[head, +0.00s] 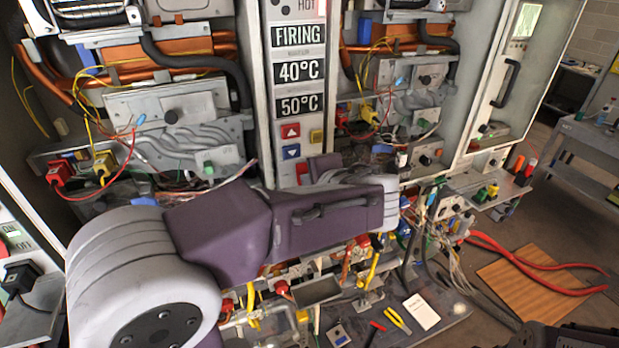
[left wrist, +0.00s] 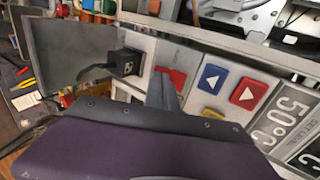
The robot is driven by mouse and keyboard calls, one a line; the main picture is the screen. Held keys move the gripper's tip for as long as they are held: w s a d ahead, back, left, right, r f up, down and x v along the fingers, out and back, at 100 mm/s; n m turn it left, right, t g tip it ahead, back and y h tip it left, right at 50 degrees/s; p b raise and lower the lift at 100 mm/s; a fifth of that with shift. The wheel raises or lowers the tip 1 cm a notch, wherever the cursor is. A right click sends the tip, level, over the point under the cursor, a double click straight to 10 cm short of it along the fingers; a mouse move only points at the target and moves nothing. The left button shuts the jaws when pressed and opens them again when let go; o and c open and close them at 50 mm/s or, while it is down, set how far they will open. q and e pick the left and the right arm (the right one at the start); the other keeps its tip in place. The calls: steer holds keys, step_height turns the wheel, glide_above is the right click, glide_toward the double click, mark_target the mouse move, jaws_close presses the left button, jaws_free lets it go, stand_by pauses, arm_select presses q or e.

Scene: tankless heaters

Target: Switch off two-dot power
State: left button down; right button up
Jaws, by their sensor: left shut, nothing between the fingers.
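The middle heater's control panel (head: 299,104) has black dots at its top edge in the head view, only partly in frame. Its red power switch (head: 302,171) shows below the arrow buttons, partly hidden by my left arm. In the left wrist view, the red switch (left wrist: 176,78) sits beside the blue arrow button (left wrist: 212,77). My left gripper (left wrist: 162,84) is shut and empty, its tip over or against the switch's edge; contact cannot be told. In the head view, the left gripper (head: 322,167) is partly hidden behind my forearm. My right gripper is not identifiable.
A red arrow button (left wrist: 248,93) and yellow button (left wrist: 211,114) are close by. A black plug (left wrist: 127,64) sits just past the switch. Open heaters with loose wires flank the panel. Tools and a white card (head: 421,311) lie low in front.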

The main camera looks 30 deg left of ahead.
arm_select(q)
steer(key=shift+w+f+b, duration=0.15)
steer(key=shift+b, duration=0.15)
steer(key=shift+r, duration=0.5)
steer(key=shift+s+r+p, duration=0.2)
steer(key=shift+r+p, duration=0.3)
arm_select(e)
steer(key=shift+s+r, duration=0.2)
steer(key=shift+s, duration=0.35)
arm_select(q)
steer(key=shift+w+f, duration=0.1)
